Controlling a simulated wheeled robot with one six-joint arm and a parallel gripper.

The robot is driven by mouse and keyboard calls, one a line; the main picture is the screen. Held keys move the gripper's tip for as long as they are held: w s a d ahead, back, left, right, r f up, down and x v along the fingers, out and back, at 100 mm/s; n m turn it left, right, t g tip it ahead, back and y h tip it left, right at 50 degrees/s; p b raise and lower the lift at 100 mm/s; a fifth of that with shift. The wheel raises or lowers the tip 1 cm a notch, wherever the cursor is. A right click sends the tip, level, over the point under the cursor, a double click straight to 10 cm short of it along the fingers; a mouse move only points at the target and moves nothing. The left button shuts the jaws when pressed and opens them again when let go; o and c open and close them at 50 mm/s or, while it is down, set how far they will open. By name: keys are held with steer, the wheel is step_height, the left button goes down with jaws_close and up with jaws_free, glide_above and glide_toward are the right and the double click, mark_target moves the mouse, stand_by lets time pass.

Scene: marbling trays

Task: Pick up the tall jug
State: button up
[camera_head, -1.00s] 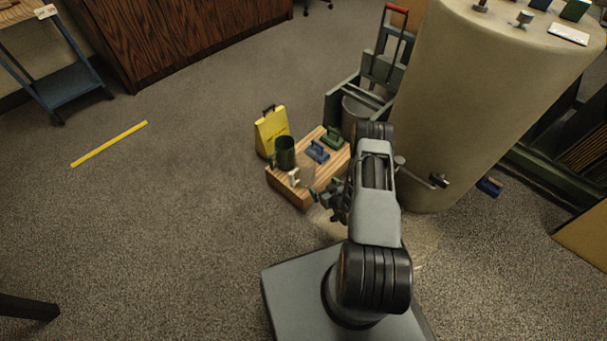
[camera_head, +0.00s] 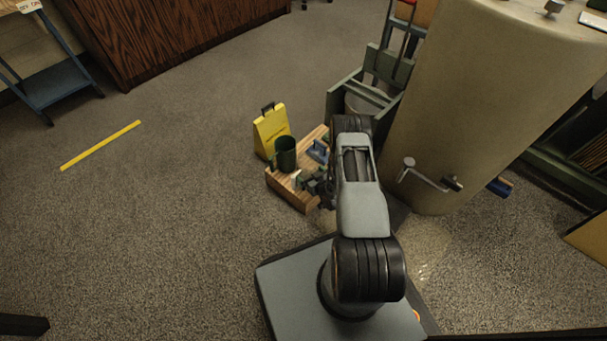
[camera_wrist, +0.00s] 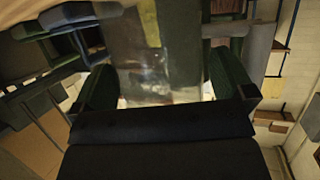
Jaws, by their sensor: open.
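A dark green jug (camera_head: 286,155) with a handle on its left stands upright on a low wooden platform (camera_head: 288,199). My gripper (camera_head: 312,182) is low over the platform's front right, to the right of and in front of the green jug. In the wrist view my gripper (camera_wrist: 163,65) is open, with one dark green finger on each side. A clear, see-through vessel (camera_wrist: 133,62) shows between the fingers, with a dark green shape behind it. Whether the fingers touch the vessel cannot be told. In the head view my arm and gripper hide most of that spot.
A yellow sign-like board (camera_head: 271,132) stands behind the green jug. A blue item (camera_head: 318,151) lies on the platform. A big beige cylinder (camera_head: 455,110) with a crank and a green frame (camera_head: 345,95) stand to the right. The floor at the left is clear, with a yellow strip (camera_head: 100,146).

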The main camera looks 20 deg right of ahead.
steer(key=shift+a, duration=0.1)
steer(key=shift+d, duration=0.2)
steer(key=shift+c, duration=0.6)
steer(key=shift+d, duration=0.1)
steer(key=c, duration=0.4)
steer(key=shift+c, duration=0.5)
steer(key=shift+r, duration=0.15)
